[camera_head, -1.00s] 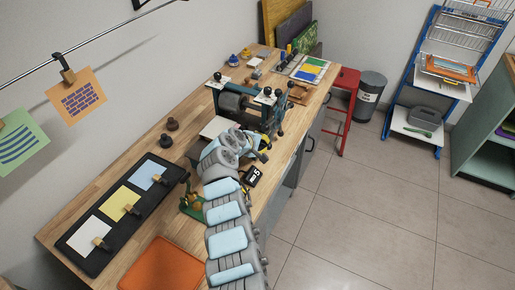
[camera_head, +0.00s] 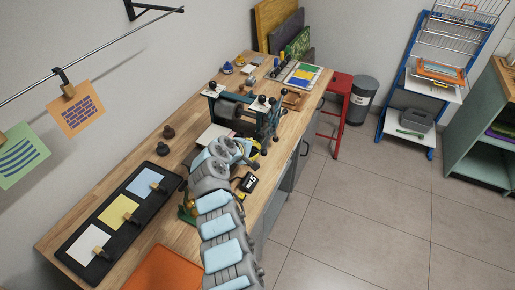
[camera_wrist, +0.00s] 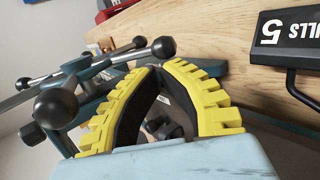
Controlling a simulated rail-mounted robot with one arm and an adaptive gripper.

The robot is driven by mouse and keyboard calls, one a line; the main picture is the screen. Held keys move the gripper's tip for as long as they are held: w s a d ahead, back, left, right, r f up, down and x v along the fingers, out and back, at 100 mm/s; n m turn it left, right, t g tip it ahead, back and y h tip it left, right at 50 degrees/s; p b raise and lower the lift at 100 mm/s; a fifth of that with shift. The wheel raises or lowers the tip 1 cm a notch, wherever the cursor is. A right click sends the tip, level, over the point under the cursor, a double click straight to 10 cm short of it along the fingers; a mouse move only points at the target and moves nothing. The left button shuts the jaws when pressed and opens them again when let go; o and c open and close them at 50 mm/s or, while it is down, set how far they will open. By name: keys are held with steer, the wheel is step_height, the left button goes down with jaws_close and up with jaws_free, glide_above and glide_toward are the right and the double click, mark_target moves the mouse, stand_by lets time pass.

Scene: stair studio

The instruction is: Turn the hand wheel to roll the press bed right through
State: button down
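The press (camera_head: 232,105) stands on the wooden bench, with a dark roller between teal side frames. Its hand wheel (camera_head: 273,118), with bare spokes ending in black balls, is on the press's right side. The wheel's spokes and balls (camera_wrist: 128,56) also fill the upper left of the wrist view. My gripper (camera_head: 255,160) is just in front of the press, low beside the wheel. In the wrist view its yellow fingers (camera_wrist: 161,65) arch together with tips meeting or nearly so, close to one spoke's ball. I see no spoke clearly held. The press bed (camera_head: 213,133) is partly hidden by my arm.
A black sign marked 5 (camera_head: 249,182) stands at the bench's front edge, right of my arm. A black tray (camera_head: 75,240) with coloured cards lies left. Dark knobs (camera_head: 168,132) stand behind. A red stool (camera_head: 340,85) is beyond the bench; the floor at right is clear.

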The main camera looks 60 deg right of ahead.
steer(key=b+v, duration=0.1)
steer(key=v, duration=1)
steer(key=shift+s+d+r, duration=0.1)
steer(key=shift+d, duration=0.05)
